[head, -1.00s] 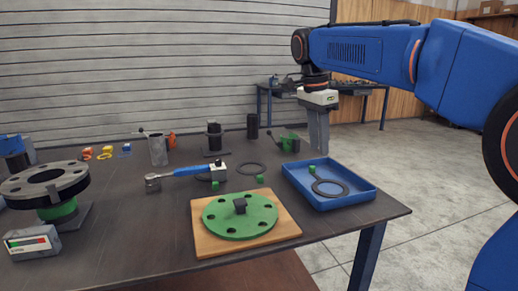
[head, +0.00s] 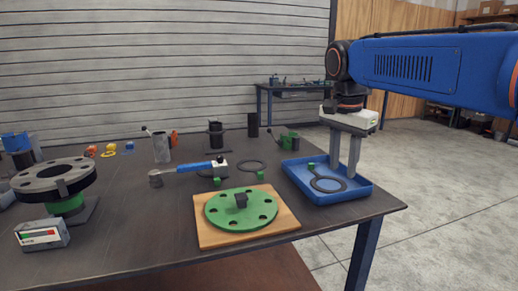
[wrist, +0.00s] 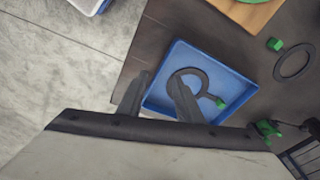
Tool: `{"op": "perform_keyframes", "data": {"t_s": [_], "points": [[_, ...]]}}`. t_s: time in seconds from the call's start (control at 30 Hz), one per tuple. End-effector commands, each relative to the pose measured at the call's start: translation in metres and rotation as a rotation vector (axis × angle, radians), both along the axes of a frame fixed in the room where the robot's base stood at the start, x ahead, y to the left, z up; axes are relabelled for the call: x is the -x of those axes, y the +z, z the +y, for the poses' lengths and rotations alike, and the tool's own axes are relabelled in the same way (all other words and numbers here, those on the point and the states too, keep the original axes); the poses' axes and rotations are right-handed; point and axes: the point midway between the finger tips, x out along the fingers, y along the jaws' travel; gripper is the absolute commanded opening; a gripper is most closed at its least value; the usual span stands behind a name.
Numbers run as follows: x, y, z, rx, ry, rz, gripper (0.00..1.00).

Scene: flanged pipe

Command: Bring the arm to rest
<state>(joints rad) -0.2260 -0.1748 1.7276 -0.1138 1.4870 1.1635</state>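My arm (head: 430,70) reaches in from the right in the head view. My gripper (head: 344,172) hangs pointing down over the blue tray (head: 362,192) at the table's right end. Its two grey fingers are apart with nothing between them. The wrist view also shows the fingers (wrist: 158,78) spread, overlapping the tray (wrist: 232,77) in the picture. A black ring (head: 328,186) and a green piece (head: 311,166) lie in the tray. The fingertips' exact height above the tray cannot be told.
A green flange (head: 262,212) lies on a wooden board (head: 215,241) left of the tray. A blue-handled tool (head: 190,168), a grey flange (head: 40,182) and a meter (head: 42,236) are farther left. Open floor (head: 440,190) lies right of the table.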

Motion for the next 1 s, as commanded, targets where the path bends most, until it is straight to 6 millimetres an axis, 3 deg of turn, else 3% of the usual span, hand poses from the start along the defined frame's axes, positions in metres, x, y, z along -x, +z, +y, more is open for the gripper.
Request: {"op": "perform_keyframes", "data": {"t_s": [0.37,0.7,0.9,1.0], "points": [[0.100,-0.067,-0.044,0.015,0.377,-0.085,0.32],[0.184,-0.150,-0.067,0.089,0.707,-0.173,0.32],[0.218,-0.195,-0.073,0.141,0.854,-0.210,0.32],[0.227,-0.208,-0.074,0.159,0.896,-0.221,0.32]]}}
